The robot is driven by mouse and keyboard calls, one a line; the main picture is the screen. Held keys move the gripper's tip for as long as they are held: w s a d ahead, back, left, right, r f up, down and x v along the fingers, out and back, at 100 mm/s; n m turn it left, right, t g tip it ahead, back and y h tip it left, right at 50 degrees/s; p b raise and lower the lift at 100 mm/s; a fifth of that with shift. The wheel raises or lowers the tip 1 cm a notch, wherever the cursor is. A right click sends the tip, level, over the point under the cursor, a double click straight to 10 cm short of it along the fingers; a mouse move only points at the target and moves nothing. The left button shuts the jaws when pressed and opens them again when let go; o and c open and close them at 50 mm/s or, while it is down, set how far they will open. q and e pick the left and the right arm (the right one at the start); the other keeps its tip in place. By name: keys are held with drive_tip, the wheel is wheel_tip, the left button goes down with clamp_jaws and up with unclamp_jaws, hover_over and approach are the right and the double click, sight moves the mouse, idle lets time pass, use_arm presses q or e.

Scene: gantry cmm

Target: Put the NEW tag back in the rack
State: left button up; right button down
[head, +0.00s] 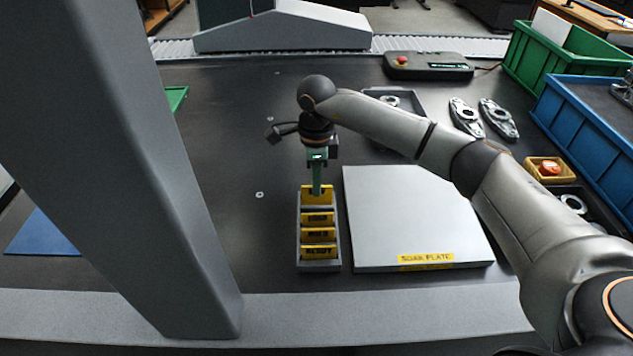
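The rack (305,266) is a narrow grey holder standing on the dark table, with several yellow tags in a row. The nearest tag (319,251) seems to read READY; the lettering on the others is too small to read surely. My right gripper (317,163) points down over the rack's far end. Its narrow green fingers look closed on the top of a yellow tag (317,194) at the farthest slot, which I take for the NEW tag. That tag stands upright; how deep it sits is hard to tell. My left gripper is not in view.
A pale soak plate (410,215) lies just right of the rack. A grey tray (408,101) and metal parts (467,116) lie behind my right arm. Blue (585,125) and green (545,60) crates stand at right. A big grey gantry column (130,170) blocks the left.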

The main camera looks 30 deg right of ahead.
sight(317, 205)
drive_tip(key=shift+f+b, duration=0.4)
drive_tip(key=shift+f, duration=0.35)
idle(1.0)
drive_tip(key=shift+f+b, duration=0.3)
drive_tip(key=shift+f, duration=0.15)
drive_tip(key=shift+f, duration=0.1)
idle(0.4)
drive_tip(key=shift+f+b, duration=0.35)
drive_tip(key=shift+f, duration=0.1)
drive_tip(key=c, duration=1)
unclamp_jaws()
drive_tip(key=shift+o, duration=0.4)
drive_tip(key=shift+o, duration=1)
